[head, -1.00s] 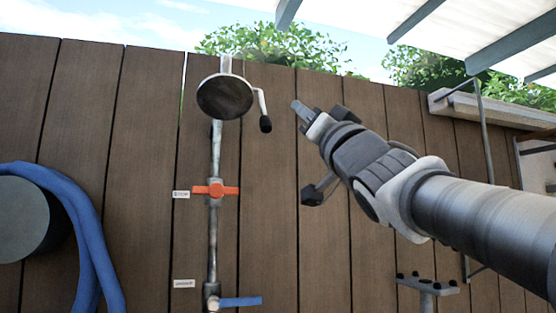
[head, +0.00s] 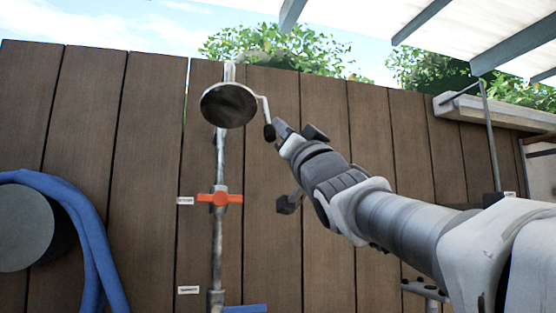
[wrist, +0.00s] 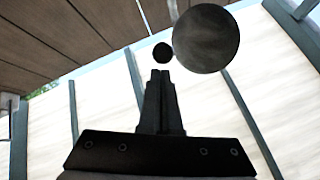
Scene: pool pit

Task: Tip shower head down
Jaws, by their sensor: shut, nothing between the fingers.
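The shower head (head: 229,104) is a dark round disc at the top of a vertical pipe on the wooden fence. A thin pale lever with a black knob (head: 269,132) hangs at its right side. My gripper (head: 280,128) is shut and empty, its tip right beside the knob in the head view; I cannot tell if they touch. In the wrist view, the shut fingers (wrist: 160,75) point up toward the round black knob end (wrist: 162,53). The shower head's disc (wrist: 206,38) is just to the right of it.
An orange valve handle (head: 220,199) and a blue handle (head: 245,308) sit lower on the pipe. A blue hose (head: 88,235) hangs on a round holder at the left. A wooden shelf (head: 500,112) is at the right.

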